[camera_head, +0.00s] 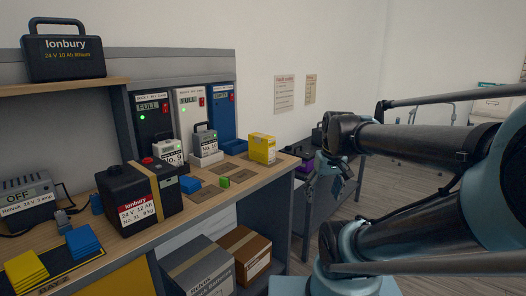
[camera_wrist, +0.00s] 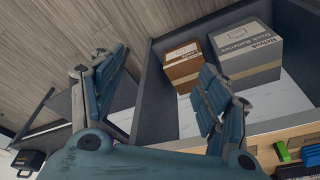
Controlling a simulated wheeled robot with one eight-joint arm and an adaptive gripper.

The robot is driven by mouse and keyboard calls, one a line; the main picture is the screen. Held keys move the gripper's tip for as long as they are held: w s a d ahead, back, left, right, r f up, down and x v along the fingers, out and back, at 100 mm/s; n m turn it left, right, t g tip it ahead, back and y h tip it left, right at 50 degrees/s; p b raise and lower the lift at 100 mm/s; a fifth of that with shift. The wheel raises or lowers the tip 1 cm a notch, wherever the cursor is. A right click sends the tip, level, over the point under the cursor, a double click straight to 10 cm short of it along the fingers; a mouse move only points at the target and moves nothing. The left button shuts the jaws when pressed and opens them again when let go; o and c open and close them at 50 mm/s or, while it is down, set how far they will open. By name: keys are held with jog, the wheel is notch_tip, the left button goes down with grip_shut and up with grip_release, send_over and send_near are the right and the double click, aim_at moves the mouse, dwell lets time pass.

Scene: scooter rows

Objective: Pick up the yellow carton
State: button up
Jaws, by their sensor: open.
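The yellow carton (camera_head: 262,148) stands upright near the right end of the wooden workbench (camera_head: 232,187) in the head view. It has a printed white label on its front. My gripper (camera_head: 322,185) is to the right of the carton, beyond the bench's end, apart from it and partly covered by my arm. In the wrist view my gripper (camera_wrist: 160,92) has its two blue fingers spread wide with nothing between them. I cannot make out the yellow carton in the wrist view.
A black Ionbury battery (camera_head: 140,192), blue blocks (camera_head: 190,184) and a small green block (camera_head: 224,182) are on the bench. Cardboard boxes (camera_wrist: 245,50) sit on the shelf below. Charger units (camera_head: 188,110) stand behind. A dark table (camera_head: 335,180) stands to the right.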

jog(key=w+a+r+n+y, duration=0.1)
jog(key=w+a+r+n, duration=0.1)
jog(key=w+a+r, duration=0.4)
jog(key=w+a+r+n+y, duration=0.1)
jog(key=w+a+r+n, duration=0.15)
jog(key=w+r, duration=0.65)
jog(key=n, duration=0.4)
send_near(266, 136)
jog(key=shift+m+y, duration=0.25)
jog(key=shift+y, duration=0.15)
jog(key=x, duration=0.9)
jog(key=shift+s+d+f, duration=0.15)
jog(key=shift+s+f, duration=0.1)
jog(key=shift+f, duration=0.3)
jog(key=shift+w+x, duration=0.1)
jog(key=shift+x, duration=1.3)
jog(key=shift+w+x, duration=0.15)
jog(key=shift+x, duration=1.25)
jog(key=shift+r, duration=0.1)
jog(key=c, duration=1.3)
